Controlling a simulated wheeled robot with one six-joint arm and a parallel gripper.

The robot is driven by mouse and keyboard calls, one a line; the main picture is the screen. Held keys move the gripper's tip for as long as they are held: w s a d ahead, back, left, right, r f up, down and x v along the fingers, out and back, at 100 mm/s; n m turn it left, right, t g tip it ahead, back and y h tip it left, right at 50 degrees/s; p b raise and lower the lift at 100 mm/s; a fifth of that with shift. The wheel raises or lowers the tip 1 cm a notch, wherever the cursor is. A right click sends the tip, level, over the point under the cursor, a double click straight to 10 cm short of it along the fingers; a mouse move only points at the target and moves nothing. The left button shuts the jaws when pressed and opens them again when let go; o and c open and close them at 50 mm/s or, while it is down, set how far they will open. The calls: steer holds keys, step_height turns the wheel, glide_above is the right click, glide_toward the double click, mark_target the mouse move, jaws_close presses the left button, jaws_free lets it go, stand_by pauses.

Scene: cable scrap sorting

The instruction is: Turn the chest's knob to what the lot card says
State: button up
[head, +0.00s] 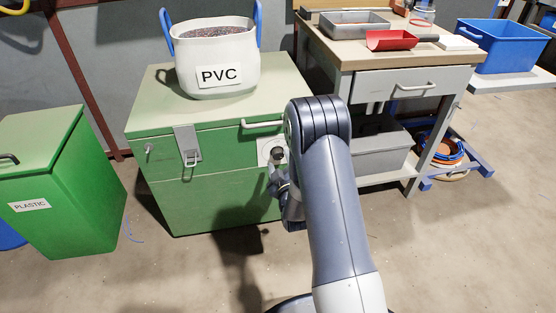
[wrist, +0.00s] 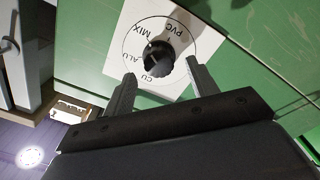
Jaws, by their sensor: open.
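The green chest (head: 215,205) has a dark round knob (head: 277,153) on a white dial plate (head: 263,150) at the right of its front. In the wrist view the knob (wrist: 158,60) sits in a ring lettered PVC, MIX, ALU and CU. A small light mark shows on the knob's side toward MIX, but its exact heading is unclear. My gripper (wrist: 160,70) is open, with one finger on each side of the knob's near edge. I cannot tell whether they touch it. In the head view my arm partly hides my gripper (head: 278,177). No readable lot card shows.
A white PVC tub (head: 216,55) with blue handles stands on the chest lid. A green PLASTIC bin (head: 65,190) stands left. A workbench (head: 350,55) at right holds a grey tray (head: 345,24) and red scoop (head: 391,40). Floor in front is clear.

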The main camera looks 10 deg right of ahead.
mark_target(278, 154)
steer(key=shift+w, duration=1.45)
steer(key=c, duration=1)
steer(key=shift+o, duration=0.2)
steer(key=m, duration=0.6)
steer(key=shift+d, duration=0.1)
steer(key=m, duration=0.5)
steer(key=shift+m, duration=0.4)
